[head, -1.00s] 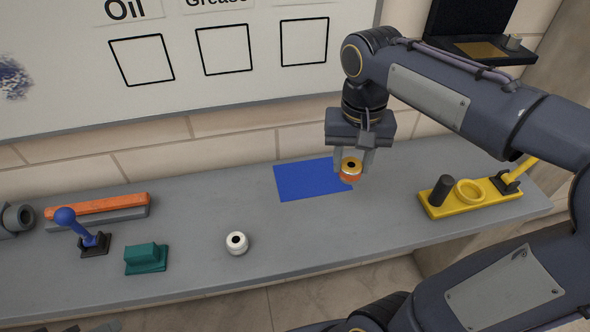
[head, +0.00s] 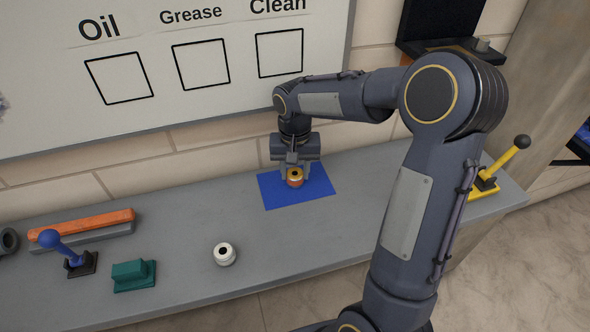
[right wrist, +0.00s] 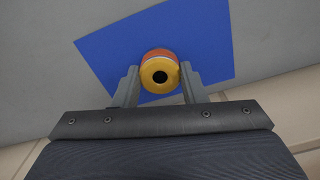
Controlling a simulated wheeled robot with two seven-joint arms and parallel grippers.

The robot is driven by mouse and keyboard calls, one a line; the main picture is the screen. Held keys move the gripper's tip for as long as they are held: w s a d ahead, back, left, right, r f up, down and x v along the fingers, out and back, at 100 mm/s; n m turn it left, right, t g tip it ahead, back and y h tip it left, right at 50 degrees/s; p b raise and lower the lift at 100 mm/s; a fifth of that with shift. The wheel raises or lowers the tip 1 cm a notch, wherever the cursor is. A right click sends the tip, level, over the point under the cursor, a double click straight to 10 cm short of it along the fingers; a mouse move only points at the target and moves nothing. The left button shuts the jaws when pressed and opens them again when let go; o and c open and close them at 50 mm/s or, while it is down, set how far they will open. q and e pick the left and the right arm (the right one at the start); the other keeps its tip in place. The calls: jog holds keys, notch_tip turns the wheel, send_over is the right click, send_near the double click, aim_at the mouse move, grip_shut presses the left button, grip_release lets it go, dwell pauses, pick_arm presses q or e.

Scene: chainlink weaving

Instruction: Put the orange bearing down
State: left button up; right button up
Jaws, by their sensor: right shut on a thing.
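The orange bearing (head: 295,180), with a yellow top and a dark centre hole, is between the fingers of my right gripper (head: 295,174). The gripper is shut on it. The bearing is over the blue mat (head: 320,186) on the grey bench, at or just above its surface; I cannot tell whether it touches. In the right wrist view the bearing (right wrist: 159,72) is between both fingertips, with the blue mat (right wrist: 205,50) behind it. My left gripper is not in view.
A white bearing (head: 224,254) stands on the bench (head: 180,240) left of the mat. A green block (head: 133,276), a blue-knobbed lever (head: 58,244) and an orange bar (head: 85,226) are further left. A yellow fixture with a lever (head: 488,184) is at the right, partly hidden by my arm.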

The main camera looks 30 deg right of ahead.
aim_at(295, 174)
jog(key=shift+f, duration=0.25)
jog(key=shift+f, duration=0.15)
jog(key=o, duration=1.1)
notch_tip(295, 174, up, 12)
jog(key=s+a+f+n+t+y, duration=0.1)
jog(key=s+a+t, duration=0.1)
jog(key=s, duration=0.5)
jog(key=s+a+f+n+t+y, duration=0.1)
jog(key=s+a, duration=0.2)
jog(key=s, duration=0.4)
jog(key=s+a+f+n+t+y, duration=0.1)
jog(key=s+a+f+n+t, duration=0.1)
jog(key=s, duration=0.6)
jog(key=shift+s+a+t+y, duration=0.1)
jog(key=shift+a+t+y, duration=0.05)
jog(key=shift+t+y, duration=0.2)
